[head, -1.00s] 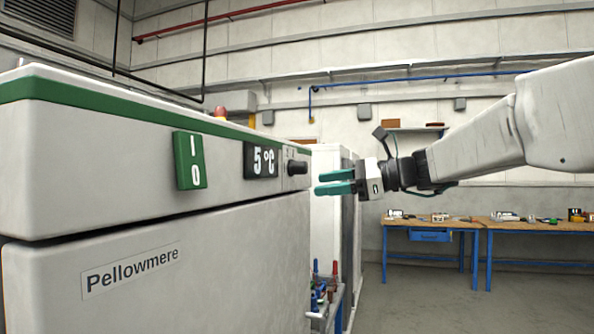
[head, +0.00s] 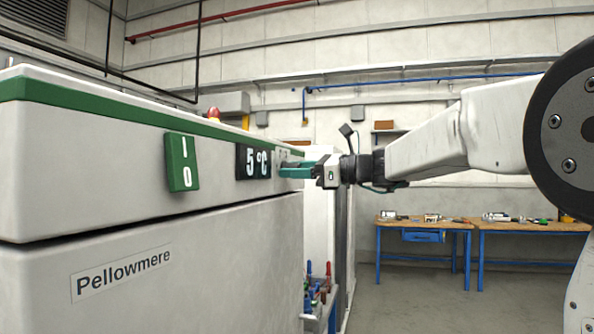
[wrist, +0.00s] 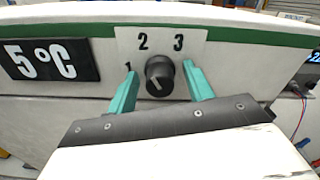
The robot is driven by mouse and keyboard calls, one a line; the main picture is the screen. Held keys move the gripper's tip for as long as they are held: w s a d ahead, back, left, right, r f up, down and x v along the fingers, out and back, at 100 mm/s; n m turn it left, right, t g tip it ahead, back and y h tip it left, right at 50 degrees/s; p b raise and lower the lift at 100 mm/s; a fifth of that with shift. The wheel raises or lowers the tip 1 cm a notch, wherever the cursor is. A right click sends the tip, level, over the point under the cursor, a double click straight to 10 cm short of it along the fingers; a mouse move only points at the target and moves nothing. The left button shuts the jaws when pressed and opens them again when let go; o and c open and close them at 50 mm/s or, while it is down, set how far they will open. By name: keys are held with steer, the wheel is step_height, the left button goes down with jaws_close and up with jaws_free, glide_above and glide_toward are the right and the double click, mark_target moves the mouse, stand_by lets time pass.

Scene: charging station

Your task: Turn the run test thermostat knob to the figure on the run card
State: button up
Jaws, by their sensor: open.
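The black thermostat knob (wrist: 160,75) sits on a pale plate marked 1, 2 and 3 on the cabinet front (head: 110,150). A thin pale mark shows low on its face; I cannot tell surely which way it points. In the wrist view my gripper (wrist: 160,73) is open, with one teal finger on each side of the knob and small gaps between. In the head view my gripper (head: 284,169) is at the panel and its fingers hide the knob. No run card can be made out in either view.
A cart with red and blue handled items (head: 318,290) stands beyond the cabinet. Workbenches (head: 425,226) stand at the back; the floor before them is clear.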

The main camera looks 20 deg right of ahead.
steer(key=c, duration=1)
steer(key=shift+n, duration=0.4)
steer(key=n, duration=0.5)
steer(key=shift+n, duration=0.4)
steer(key=n, duration=0.5)
steer(key=shift+n, duration=0.3)
steer(key=o, duration=1)
steer(key=v, duration=0.8)
